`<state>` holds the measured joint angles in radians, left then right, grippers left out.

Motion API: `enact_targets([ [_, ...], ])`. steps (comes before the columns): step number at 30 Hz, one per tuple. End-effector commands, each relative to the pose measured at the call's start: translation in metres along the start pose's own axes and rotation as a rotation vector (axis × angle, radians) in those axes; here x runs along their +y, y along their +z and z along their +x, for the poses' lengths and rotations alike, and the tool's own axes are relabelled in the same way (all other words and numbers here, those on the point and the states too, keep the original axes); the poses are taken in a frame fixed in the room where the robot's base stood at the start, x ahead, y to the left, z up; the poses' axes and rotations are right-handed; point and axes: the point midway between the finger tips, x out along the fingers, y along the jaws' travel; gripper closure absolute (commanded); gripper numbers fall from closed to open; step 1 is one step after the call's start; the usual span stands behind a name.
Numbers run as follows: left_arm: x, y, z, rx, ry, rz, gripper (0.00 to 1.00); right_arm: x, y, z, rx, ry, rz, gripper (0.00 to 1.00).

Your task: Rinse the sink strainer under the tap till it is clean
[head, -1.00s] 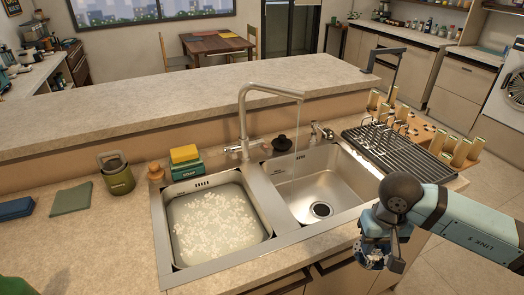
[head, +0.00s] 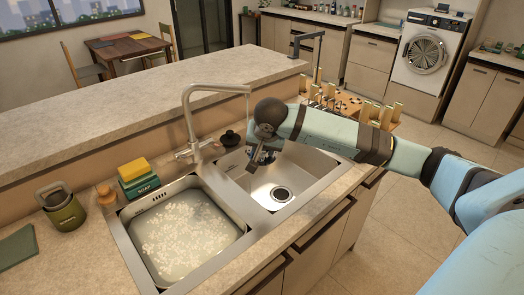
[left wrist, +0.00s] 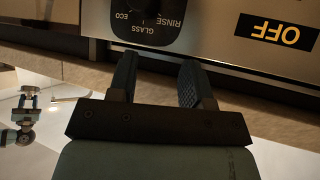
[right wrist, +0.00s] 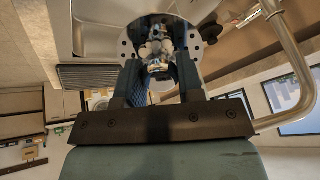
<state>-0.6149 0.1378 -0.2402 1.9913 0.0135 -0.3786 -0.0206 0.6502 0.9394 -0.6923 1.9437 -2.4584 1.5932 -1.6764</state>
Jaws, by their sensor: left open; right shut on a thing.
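The sink strainer (right wrist: 160,42) shows in the right wrist view as a round metal disc with holes along its rim. Pale, brown and bluish bits cover its middle. My right gripper (right wrist: 160,82) is shut on it. In the head view my right gripper (head: 258,155) is over the right basin (head: 300,180), close to the tap (head: 188,120). A thin stream of water (head: 247,106) falls from the spout; whether it meets the strainer is hard to tell. My left gripper (left wrist: 160,88) is open and empty in the left wrist view, in front of an appliance panel (left wrist: 215,30).
The left basin (head: 185,235) holds cloudy water with pale floating bits. A yellow sponge (head: 134,169) on a green soap box (head: 140,186), a green canister (head: 62,212) and a black plug (head: 230,138) stand around the sink.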

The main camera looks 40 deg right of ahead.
Motion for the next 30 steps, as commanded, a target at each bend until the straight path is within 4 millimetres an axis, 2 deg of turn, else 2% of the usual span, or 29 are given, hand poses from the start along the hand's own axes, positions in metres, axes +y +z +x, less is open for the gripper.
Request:
enact_targets([
  [8,-0.002,0.0,0.002,0.004,-0.002,0.001,0.55,-0.002,-0.016,0.009,0.018,0.005,0.024,0.9],
  [30,-0.004,0.012,0.009,0.005,-0.006,0.003,0.55,-0.019,-0.07,0.057,0.016,0.005,0.021,0.9],
])
